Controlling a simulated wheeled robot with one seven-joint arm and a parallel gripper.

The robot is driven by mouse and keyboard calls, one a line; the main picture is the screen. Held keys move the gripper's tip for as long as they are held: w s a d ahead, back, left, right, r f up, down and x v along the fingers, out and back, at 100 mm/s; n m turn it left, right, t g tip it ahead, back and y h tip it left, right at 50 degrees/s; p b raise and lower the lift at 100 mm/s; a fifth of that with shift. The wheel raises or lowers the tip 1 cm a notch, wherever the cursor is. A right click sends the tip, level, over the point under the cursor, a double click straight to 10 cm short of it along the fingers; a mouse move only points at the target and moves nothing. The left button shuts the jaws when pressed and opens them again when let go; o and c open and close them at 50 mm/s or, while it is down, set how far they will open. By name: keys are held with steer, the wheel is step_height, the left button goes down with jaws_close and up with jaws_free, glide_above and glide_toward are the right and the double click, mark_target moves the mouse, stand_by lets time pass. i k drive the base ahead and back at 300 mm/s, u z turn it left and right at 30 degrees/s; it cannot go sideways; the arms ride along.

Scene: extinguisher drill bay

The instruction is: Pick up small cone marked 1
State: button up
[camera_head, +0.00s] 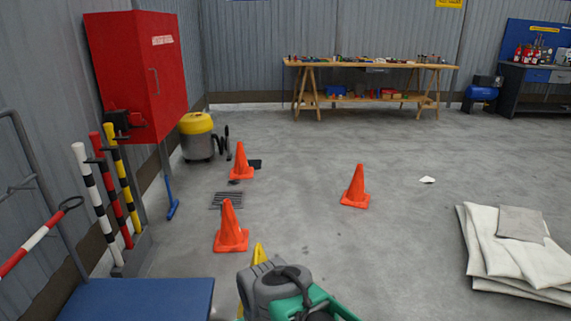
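Three orange cones stand upright on the grey floor. One cone (231,228) is nearest, left of the middle. A second cone (241,162) stands behind it, near a floor grate. A third cone (356,188) stands apart to the right, on open floor. I cannot read a number on any of them, so I cannot tell which is marked 1. The second looks smallest in the picture, but it is also farther away.
A grey and green object (275,290) fills the bottom centre, with a yellow tip (258,253) behind it. A blue surface (140,300) and striped poles (98,190) are at left. Folded white sheets (485,260) lie at right. Middle floor is clear toward the wooden bench (372,65).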

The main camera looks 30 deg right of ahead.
mark_target(241, 170)
steer(key=z, duration=0.4)
steer(key=i, duration=1)
steer(key=z, duration=0.15)
